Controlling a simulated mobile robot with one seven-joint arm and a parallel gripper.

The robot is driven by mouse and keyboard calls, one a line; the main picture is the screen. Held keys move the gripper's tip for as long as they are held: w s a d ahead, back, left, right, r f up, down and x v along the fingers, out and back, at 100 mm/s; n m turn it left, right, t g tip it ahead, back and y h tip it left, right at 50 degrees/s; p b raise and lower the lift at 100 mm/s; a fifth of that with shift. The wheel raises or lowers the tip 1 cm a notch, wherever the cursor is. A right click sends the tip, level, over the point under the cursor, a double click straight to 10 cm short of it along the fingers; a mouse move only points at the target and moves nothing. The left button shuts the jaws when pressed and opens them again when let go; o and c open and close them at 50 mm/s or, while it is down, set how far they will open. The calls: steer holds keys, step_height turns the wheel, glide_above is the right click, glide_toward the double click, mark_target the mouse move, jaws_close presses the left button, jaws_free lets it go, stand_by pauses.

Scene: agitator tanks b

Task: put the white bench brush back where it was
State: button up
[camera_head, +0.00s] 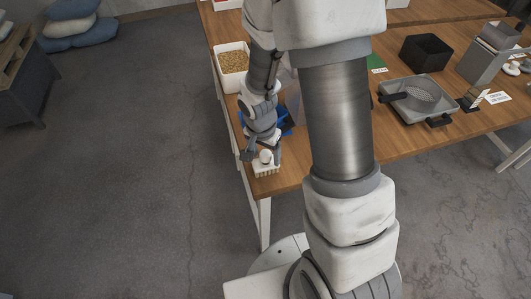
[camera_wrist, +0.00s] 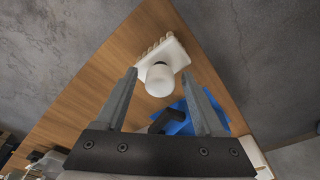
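The white bench brush (camera_head: 265,170) sits on the wooden table near its front left corner, bristles at its edge and a round white knob on top. In the wrist view the brush (camera_wrist: 173,51) lies ahead, with its knob between the fingertips. My gripper (camera_head: 261,154) is just above the brush. In the wrist view my gripper (camera_wrist: 159,74) is open, with a finger on each side of the knob and gaps showing. I cannot tell how far down the fingers reach.
A blue object (camera_wrist: 182,122) with a black handle lies close to the brush, partly hidden by my gripper. A white bin of grain (camera_head: 232,66) stands farther back on the wooden table (camera_head: 290,180). A grey tray (camera_head: 418,105) with a strainer stands to the right. The table edge is close.

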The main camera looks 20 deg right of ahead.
steer(key=shift+r+p, duration=0.3)
steer(key=shift+r, duration=0.3)
step_height(320, 180, up, 11)
steer(key=s+a+p, duration=0.1)
step_height(320, 180, up, 11)
steer(key=n+t, duration=0.2)
steer(key=n, duration=0.2)
glide_above(263, 166)
steer(key=s+d, duration=0.1)
steer(key=s, duration=0.4)
steer(key=s+r+n+t+y, duration=0.1)
steer(key=s+r+n+t, duration=0.1)
steer(key=s+r+n, duration=0.3)
steer(key=s+r, duration=0.1)
steer(key=s, duration=0.1)
steer(key=shift+s+r, duration=0.15)
steer(key=shift+s, duration=0.25)
